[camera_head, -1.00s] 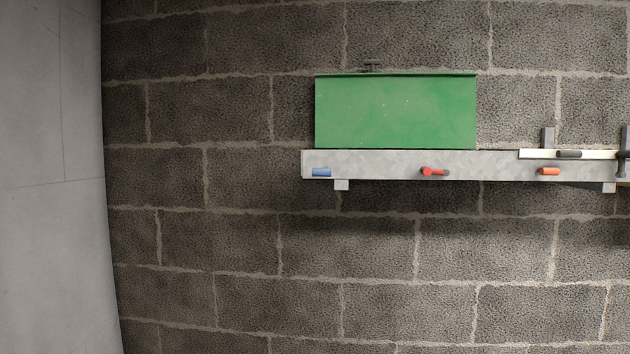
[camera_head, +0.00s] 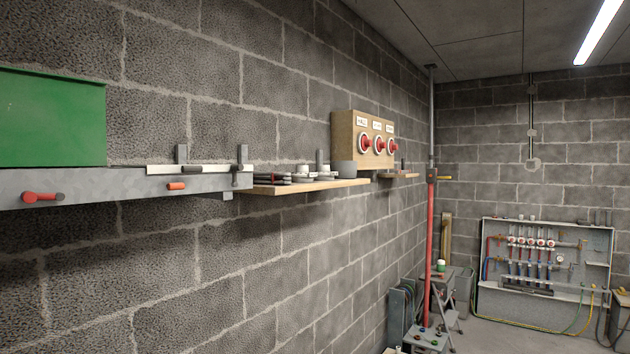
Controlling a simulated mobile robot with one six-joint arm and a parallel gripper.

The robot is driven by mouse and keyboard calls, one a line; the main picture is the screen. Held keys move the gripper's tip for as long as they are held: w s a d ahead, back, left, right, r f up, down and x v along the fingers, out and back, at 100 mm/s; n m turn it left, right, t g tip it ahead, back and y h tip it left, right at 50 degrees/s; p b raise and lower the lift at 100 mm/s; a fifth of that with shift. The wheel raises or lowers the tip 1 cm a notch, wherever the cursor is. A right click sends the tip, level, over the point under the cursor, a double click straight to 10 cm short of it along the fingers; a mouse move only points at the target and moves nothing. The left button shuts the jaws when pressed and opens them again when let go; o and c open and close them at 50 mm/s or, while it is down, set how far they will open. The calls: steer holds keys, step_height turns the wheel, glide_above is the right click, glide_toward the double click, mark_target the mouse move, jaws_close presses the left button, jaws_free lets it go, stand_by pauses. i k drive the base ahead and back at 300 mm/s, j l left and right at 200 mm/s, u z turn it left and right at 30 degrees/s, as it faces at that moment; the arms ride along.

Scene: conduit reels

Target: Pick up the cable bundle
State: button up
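No thing that I can clearly name as the cable bundle shows. Dark items (camera_head: 270,178) lie at the left end of a wooden shelf (camera_head: 310,186), too small to make out. Yellow and dark cables (camera_head: 592,310) hang by the manifold panel at the far right; I cannot tell whether they form a bundle. My gripper is not in the head view.
A grey metal rail (camera_head: 120,187) with a green panel (camera_head: 50,120) above it runs along the left wall. A box with red reels or knobs (camera_head: 376,146) hangs beyond. A red pole (camera_head: 430,250) and stepladder (camera_head: 452,290) stand further back. Floor (camera_head: 500,335) shows clear at right.

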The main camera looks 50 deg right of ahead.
mark_target(259, 178)
steer(key=z, duration=1.2)
